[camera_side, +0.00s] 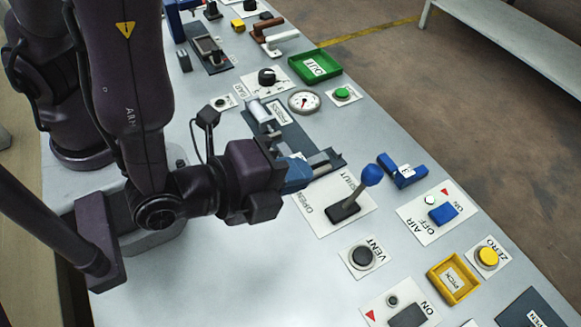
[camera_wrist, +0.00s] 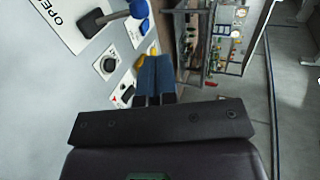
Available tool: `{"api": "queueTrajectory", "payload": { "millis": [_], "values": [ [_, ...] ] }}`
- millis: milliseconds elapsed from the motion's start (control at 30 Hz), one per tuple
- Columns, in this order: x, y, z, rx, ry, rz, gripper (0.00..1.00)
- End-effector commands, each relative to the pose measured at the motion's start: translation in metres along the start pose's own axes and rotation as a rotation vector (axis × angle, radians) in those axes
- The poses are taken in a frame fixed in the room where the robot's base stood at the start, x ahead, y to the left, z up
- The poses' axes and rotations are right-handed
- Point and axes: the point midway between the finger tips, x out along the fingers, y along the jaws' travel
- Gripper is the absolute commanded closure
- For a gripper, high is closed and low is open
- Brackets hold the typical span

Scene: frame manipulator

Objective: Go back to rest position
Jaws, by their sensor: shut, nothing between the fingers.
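My gripper (camera_side: 305,172) is above the grey panel table, pointing right, near the OPEN/SHUT lever plate. Its blue fingers are shut together and hold nothing. In the wrist view the closed fingers (camera_wrist: 155,72) stick out past the dark gripper body. The lever (camera_side: 357,190) with a blue knob on its white OPEN/SHUT plate (camera_side: 325,214) is just right of the fingertips. Part of the press fixture (camera_side: 283,128) behind the gripper is hidden by it.
The table's front left surface is bare. A bench (camera_side: 520,38) stands beyond it.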

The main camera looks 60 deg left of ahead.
Motion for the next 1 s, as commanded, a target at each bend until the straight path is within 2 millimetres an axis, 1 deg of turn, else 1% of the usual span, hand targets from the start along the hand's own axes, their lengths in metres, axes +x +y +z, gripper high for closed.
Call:
{"api": "queueTrajectory", "payload": {
  "millis": [100,167,267,300,333,400,500,567,633,667,767,800,867,900,967,1000],
  "values": [
    [-0.006,0.0,0.0,-0.034,0.002,0.007,1.0],
    [-0.007,0.008,-0.002,-0.094,0.01,0.059,1.0],
    [-0.011,0.036,-0.015,-0.231,0.062,0.232,1.0],
    [-0.014,0.048,-0.022,-0.294,0.082,0.321,1.0],
    [-0.017,0.055,-0.028,-0.344,0.098,0.387,1.0],
    [-0.023,0.061,-0.041,-0.467,0.123,0.535,1.0],
    [-0.03,0.056,-0.051,-0.624,0.12,0.722,1.0],
    [-0.033,0.047,-0.053,-0.706,0.101,0.819,1.0],
    [-0.035,0.032,-0.049,-0.789,0.061,0.913,1.0],
    [-0.036,0.025,-0.045,-0.821,0.038,0.949,1.0],
    [-0.038,-0.005,-0.023,-0.916,-0.062,1.03,1.0],
    [-0.039,-0.018,-0.01,-0.954,-0.112,1.046,1.0],
    [-0.041,-0.039,0.015,-1.009,-0.197,1.051,1.0],
    [-0.043,-0.053,0.033,-1.046,-0.256,1.041,1.0],
    [-0.048,-0.072,0.062,-1.104,-0.345,1.009,1.0],
    [-0.052,-0.084,0.082,-1.146,-0.402,0.978,1.0]
  ]
}}
